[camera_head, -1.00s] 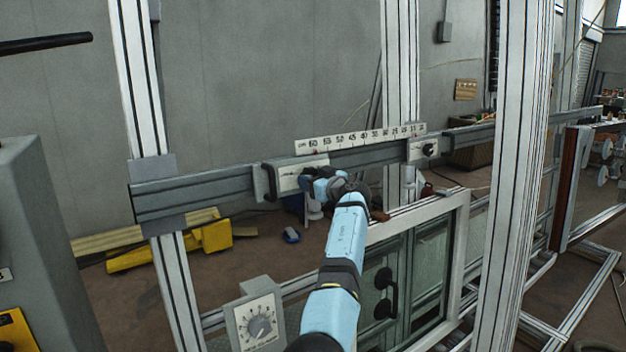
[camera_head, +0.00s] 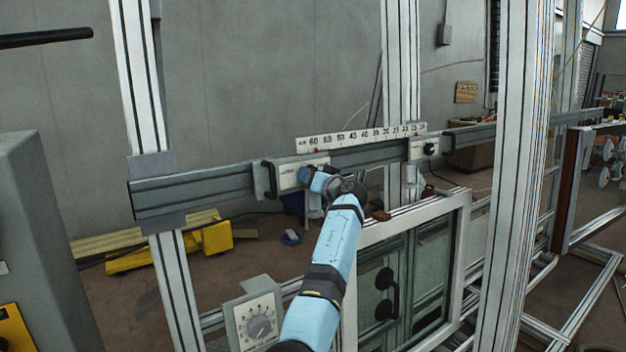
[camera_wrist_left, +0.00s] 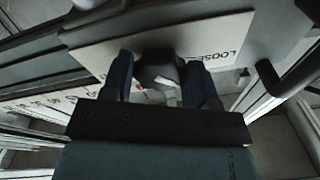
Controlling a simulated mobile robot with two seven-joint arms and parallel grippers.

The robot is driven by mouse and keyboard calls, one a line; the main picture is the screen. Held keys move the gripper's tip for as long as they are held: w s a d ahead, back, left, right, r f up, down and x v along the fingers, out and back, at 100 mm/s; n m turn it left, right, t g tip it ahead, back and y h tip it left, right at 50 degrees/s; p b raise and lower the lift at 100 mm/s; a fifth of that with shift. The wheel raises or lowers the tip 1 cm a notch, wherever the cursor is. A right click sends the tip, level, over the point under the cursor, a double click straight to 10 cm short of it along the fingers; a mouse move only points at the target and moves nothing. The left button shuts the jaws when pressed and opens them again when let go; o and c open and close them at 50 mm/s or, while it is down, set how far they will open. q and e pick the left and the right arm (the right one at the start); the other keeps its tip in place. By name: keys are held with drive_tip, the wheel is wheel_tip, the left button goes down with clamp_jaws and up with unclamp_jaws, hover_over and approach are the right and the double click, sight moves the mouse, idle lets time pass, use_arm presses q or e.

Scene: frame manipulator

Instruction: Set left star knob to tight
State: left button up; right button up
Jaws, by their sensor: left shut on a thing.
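The left star knob, dark and rounded, sits on a pale plate in the left wrist view (camera_wrist_left: 162,70). Lettering beginning "LOOSE" shows upside down on the plate (camera_wrist_left: 225,38). My left gripper (camera_wrist_left: 163,88) is shut on the knob, one blue finger on each side of it. In the head view, my left gripper (camera_head: 310,179) is at the plate (camera_head: 284,176) on the left rail carriage, and it hides the knob there. The knob's exact pointing direction cannot be told. My right gripper is not in view.
A grey rail (camera_head: 195,190) crosses the frame, with a number scale (camera_head: 360,138) above it. A second knob (camera_head: 430,149) is on the right carriage. A dark handle (camera_wrist_left: 270,82) projects beside the plate. A dial box (camera_head: 258,318) and a framed panel (camera_head: 420,270) are below.

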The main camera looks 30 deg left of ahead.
use_arm(q)
drive_tip(key=m+h+p, duration=0.1)
drive_tip(key=m+p, duration=0.3)
drive_tip(key=m, duration=0.4)
drive_tip(key=m+t+h+p, duration=0.1)
drive_tip(key=m+p, duration=0.3)
drive_tip(key=m, duration=0.4)
drive_tip(key=r+m+h+p, duration=0.1)
drive_tip(key=m+p, duration=0.3)
drive_tip(key=m, duration=0.5)
drive_tip(key=shift+s+a+t, duration=0.1)
drive_tip(key=shift+s+t, duration=0.05)
drive_tip(key=shift+t, duration=0.15)
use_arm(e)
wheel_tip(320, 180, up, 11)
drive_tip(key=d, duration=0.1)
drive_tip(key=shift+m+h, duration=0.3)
use_arm(q)
drive_tip(key=shift+f, duration=0.1)
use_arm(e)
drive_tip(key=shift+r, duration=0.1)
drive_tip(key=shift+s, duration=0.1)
use_arm(q)
drive_tip(key=o, duration=0.9)
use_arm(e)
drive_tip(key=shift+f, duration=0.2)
